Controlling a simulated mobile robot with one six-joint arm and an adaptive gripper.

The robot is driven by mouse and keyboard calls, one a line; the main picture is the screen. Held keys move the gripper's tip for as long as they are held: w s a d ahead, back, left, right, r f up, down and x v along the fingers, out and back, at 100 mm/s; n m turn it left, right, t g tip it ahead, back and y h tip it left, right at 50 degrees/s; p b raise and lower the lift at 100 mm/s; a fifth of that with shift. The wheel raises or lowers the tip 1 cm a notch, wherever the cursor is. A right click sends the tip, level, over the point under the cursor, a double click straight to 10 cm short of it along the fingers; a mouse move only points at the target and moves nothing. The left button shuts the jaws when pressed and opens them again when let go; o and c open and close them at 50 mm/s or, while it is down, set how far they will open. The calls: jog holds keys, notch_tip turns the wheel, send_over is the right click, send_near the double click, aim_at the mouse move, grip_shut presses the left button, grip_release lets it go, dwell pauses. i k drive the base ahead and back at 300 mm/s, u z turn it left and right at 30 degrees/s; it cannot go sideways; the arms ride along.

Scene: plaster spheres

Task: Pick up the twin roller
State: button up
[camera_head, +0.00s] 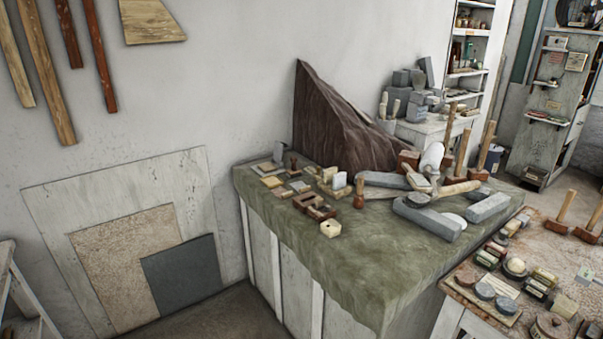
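I cannot tell for sure which small item is the twin roller. A brown wooden frame-like piece with dark openings (313,206) lies on the green cloth-covered table (375,265), left of its middle. My gripper is not in view.
Grey stone bars (427,217), a white rounded form (431,158) and wooden mallets (461,187) crowd the table's right back. A dark brown draped shape (335,115) rises behind. The cloth's front is clear. Another cluttered table (533,225) adjoins at right.

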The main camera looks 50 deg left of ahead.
aim_at(295, 171)
jog(key=u, duration=0.4)
jog(key=k, duration=0.45)
jog(key=u, duration=0.9)
jog(key=k, duration=0.85)
jog(key=u, duration=0.95)
jog(key=i, duration=0.85)
jog(key=u, duration=0.6)
jog(key=i, duration=2.2)
jog(key=z, duration=0.7)
